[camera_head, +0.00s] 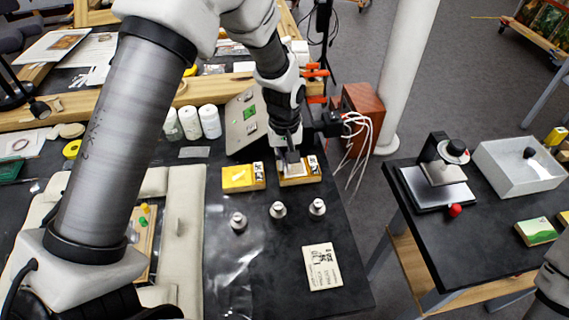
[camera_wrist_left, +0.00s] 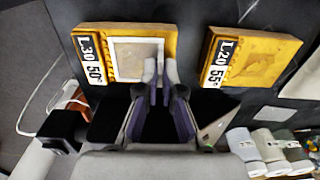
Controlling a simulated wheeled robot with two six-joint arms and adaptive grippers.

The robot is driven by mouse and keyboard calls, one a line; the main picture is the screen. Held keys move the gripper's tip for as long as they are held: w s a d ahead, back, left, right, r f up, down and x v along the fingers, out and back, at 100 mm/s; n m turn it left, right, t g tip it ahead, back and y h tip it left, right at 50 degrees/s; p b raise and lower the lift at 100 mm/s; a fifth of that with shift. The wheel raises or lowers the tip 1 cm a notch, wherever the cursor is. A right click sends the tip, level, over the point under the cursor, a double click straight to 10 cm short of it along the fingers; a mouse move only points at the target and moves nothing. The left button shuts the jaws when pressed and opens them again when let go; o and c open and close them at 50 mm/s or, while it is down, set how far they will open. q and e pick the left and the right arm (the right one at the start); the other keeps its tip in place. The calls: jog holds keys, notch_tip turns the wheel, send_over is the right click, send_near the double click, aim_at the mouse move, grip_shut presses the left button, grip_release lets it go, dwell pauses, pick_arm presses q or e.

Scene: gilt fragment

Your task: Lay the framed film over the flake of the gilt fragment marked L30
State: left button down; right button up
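The L30 fragment (camera_wrist_left: 88,42) is a yellow block with a black and white label, at the upper left of the left wrist view. The framed film (camera_wrist_left: 138,40), a pale square with a white border, lies over the block's face or just above it; contact cannot be told. My left gripper (camera_wrist_left: 160,68) is nearly closed at the film's right edge, with the edge between its fingertips. In the head view my left gripper (camera_head: 291,164) is above the right-hand block (camera_head: 300,181). The flake under the film cannot be made out.
The L20 fragment (camera_wrist_left: 252,60) lies beside L30, with a gap between them. Several white bottles (camera_head: 190,122) and a leaning board (camera_head: 246,120) stand behind. Metal weights (camera_head: 277,210) and a printed card (camera_head: 322,267) lie in front on the dark table.

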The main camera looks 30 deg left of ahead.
pick_arm(q)
jog(key=c, duration=1.3)
grip_release()
notch_tip(320, 180, up, 12)
jog(key=shift+r+b, duration=0.15)
jog(key=shift+b, duration=0.5)
